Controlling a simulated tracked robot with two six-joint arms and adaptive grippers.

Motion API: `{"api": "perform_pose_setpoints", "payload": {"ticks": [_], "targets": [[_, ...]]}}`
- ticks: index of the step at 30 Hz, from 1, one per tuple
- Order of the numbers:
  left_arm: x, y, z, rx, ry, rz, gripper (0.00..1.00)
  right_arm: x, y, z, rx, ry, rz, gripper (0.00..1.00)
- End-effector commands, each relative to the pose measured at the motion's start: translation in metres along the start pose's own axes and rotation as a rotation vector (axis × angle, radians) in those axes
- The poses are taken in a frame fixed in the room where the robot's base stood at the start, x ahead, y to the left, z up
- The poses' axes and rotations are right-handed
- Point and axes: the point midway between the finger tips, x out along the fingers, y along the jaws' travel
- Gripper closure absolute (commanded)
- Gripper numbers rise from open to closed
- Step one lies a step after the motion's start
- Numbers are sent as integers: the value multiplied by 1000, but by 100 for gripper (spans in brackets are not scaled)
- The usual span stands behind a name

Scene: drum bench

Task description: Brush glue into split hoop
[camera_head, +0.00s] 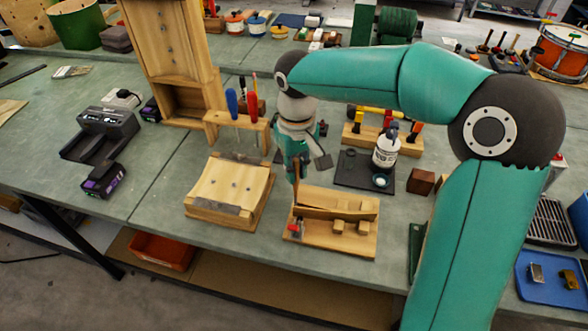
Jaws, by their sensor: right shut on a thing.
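My right gripper (296,165) points down over the wooden holding board (330,238) near the front of the bench. It is shut on a thin brown stick-like tool, apparently the brush (296,192), whose lower end is at the left end of the board. A white glue bottle (386,150) stands on a dark mat with a small round dish (381,181) in front. My left gripper is out of view.
A wooden block with a curved panel (230,187) sits left of the board. A screwdriver rack (236,120) stands behind it. A charger (101,133) and battery (103,180) lie left. A dark wooden cube (421,181) sits right. Bench between charger and panel is clear.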

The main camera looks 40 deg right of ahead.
Motion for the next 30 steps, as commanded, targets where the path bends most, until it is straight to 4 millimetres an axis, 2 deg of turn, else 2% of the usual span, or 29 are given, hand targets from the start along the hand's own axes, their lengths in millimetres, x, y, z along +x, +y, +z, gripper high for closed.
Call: {"api": "perform_pose_setpoints", "payload": {"ticks": [18, 30], "targets": [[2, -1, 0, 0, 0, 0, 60, 0, 12, 7, 0, 0, 0, 100], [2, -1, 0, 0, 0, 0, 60, 0, 13, 7, -1, 0, 1, 100]]}}
